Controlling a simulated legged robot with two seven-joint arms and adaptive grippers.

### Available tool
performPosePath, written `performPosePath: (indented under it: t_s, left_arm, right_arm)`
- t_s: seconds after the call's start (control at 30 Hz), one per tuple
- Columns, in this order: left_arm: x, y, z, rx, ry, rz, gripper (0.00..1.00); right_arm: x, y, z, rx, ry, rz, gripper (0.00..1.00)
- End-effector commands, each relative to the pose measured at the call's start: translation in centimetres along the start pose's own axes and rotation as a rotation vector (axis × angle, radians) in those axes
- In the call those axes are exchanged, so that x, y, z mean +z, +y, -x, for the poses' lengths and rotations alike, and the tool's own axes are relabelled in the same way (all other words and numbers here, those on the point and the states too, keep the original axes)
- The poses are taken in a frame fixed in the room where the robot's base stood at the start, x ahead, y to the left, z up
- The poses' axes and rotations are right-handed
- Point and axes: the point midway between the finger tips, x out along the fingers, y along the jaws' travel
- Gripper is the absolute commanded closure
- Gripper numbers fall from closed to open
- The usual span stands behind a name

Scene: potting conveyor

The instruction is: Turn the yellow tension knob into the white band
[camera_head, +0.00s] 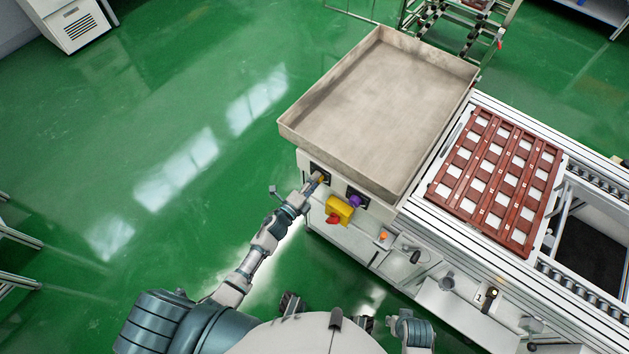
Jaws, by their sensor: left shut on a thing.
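The yellow tension knob (322,179) shows as a small yellow spot on a dark plate at the left end of the machine's front panel. My left gripper (314,183) is at this knob and shut on it, hiding most of it. The white band and any pointer mark are too small or too covered to make out. My right gripper is not in view; only part of my right arm shows low at the middle.
An empty grey tray (290,128) overhangs the panel. A red-brown pot carrier (543,178) lies on the conveyor. Green floor is clear at left.

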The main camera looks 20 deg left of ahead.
Motion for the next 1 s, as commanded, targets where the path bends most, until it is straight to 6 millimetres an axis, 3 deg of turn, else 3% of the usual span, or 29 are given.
performPosePath:
  t_s: [0.57, 0.6, 0.67, 1.0]
  left_arm:
    - [-0.34, 0.76, 0.24, 0.014, 0.003, -0.027, 0.94]
    - [-0.34, 0.77, 0.25, 0.014, 0.003, -0.027, 0.52]
    - [-0.33, 0.74, 0.23, 0.013, 0.003, -0.027, 0.37]
    - [-0.13, 0.33, 0.31, 0.006, 0.001, -0.029, 0.34]
  right_arm:
    - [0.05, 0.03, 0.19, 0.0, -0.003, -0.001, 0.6]
    - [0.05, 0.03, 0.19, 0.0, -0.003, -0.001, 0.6]
    - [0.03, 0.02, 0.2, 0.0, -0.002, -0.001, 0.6]
    - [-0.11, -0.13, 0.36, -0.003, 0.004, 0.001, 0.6]
